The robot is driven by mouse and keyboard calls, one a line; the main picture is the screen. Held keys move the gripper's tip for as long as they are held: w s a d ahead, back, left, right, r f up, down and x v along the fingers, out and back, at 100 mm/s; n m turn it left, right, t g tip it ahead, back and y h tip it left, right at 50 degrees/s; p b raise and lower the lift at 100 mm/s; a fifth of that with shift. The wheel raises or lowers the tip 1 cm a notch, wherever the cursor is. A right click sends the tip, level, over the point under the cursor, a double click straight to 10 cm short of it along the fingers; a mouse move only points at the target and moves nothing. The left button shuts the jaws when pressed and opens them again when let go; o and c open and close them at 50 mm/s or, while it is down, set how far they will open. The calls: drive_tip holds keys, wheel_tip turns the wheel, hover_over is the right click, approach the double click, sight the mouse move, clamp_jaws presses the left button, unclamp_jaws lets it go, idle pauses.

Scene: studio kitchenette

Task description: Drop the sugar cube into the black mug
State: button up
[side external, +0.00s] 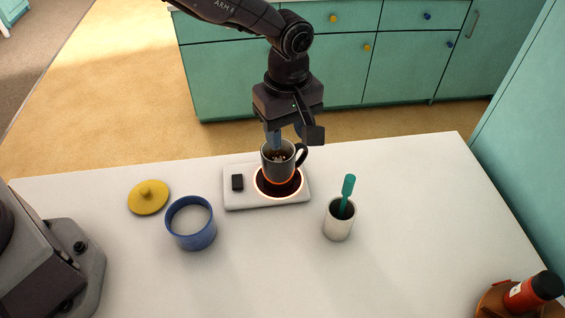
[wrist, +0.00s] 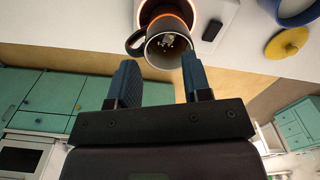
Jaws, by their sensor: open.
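The black mug (side external: 270,165) stands upright on a glowing warmer, its handle to the right; it also shows in the wrist view (wrist: 155,55). Dark liquid is inside it. Small pale bits (wrist: 168,40) show in the mug's liquid; whether they are the sugar cube or froth I cannot tell. My gripper (side external: 285,137) is just above the mug's rim. In the wrist view my gripper (wrist: 160,64) is open, with nothing seen between its fingers. No separate sugar cube is clear elsewhere.
The white warmer plate (side external: 236,200) has a black switch. A blue pot (side external: 192,232) with pale contents and a yellow lid (side external: 148,199) stand to its left. A white cup (side external: 338,222) with a green utensil is right.

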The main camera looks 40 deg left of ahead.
wheel_tip(320, 180, up, 10)
drive_tip(key=shift+f, duration=0.2)
idle(0.3)
drive_tip(key=s+a+r+m+t, duration=0.2)
drive_tip(key=s+a+r+m, duration=0.1)
drive_tip(key=s+a, duration=0.4)
drive_tip(key=s+a+r+m+t, duration=0.1)
drive_tip(key=s+a+r+m, duration=0.3)
drive_tip(key=s+a, duration=0.3)
drive_tip(key=s+a+r+m+t, duration=0.2)
drive_tip(key=s+a+r+m, duration=0.2)
drive_tip(key=s, duration=0.6)
drive_tip(key=shift+a+r+m+t, duration=0.3)
drive_tip(key=shift+a+m, duration=0.7)
drive_tip(key=shift+a, duration=0.9)
